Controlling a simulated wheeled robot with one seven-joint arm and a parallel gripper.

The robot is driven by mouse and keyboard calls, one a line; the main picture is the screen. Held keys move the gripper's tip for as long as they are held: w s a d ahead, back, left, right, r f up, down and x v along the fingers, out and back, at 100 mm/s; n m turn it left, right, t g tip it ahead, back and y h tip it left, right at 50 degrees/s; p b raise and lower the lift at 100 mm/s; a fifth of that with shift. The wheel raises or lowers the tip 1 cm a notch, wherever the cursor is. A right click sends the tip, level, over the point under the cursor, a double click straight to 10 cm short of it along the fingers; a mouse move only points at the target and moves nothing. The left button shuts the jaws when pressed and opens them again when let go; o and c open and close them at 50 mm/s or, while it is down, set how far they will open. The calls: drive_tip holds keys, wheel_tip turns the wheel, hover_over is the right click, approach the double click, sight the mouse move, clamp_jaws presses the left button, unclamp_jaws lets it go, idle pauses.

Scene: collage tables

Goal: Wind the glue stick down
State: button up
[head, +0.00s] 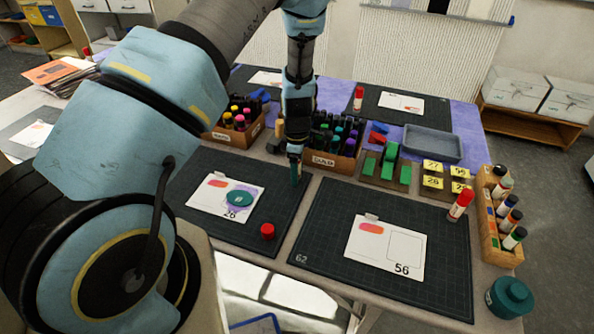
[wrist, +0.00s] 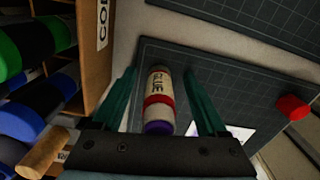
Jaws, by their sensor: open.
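The glue stick (wrist: 158,88) shows in the wrist view, white with a GLUE label, a red collar and a purple end. It lies between the two teal fingers of my gripper (wrist: 160,74), with a gap on both sides. My gripper is open and not closed on it. In the head view my gripper (head: 295,168) points down at the back right corner of the front left mat; I cannot make out the glue stick there. A loose red cap (head: 267,231) sits on that mat, and it also shows in the wrist view (wrist: 293,107).
A teal round object (head: 239,198) rests on the sheet marked 26. Wooden crates of markers (head: 336,161) stand close behind my gripper. Capped glue sticks stand at the right (head: 460,205) and back (head: 358,98). A bottle rack (head: 502,248) is at the right edge.

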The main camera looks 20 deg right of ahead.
drive_tip(key=m+b, duration=0.1)
drive_tip(key=m, duration=0.2)
drive_tip(key=shift+f, duration=0.15)
drive_tip(key=m+b, duration=0.1)
drive_tip(key=m, duration=0.3)
drive_tip(key=shift+a+m, duration=0.1)
drive_tip(key=shift+m, duration=0.2)
drive_tip(key=m, duration=0.4)
drive_tip(key=shift+b, duration=0.35)
drive_tip(key=m, duration=0.2)
drive_tip(key=shift+m, duration=0.3)
drive_tip(key=shift+c, duration=0.2)
clamp_jaws()
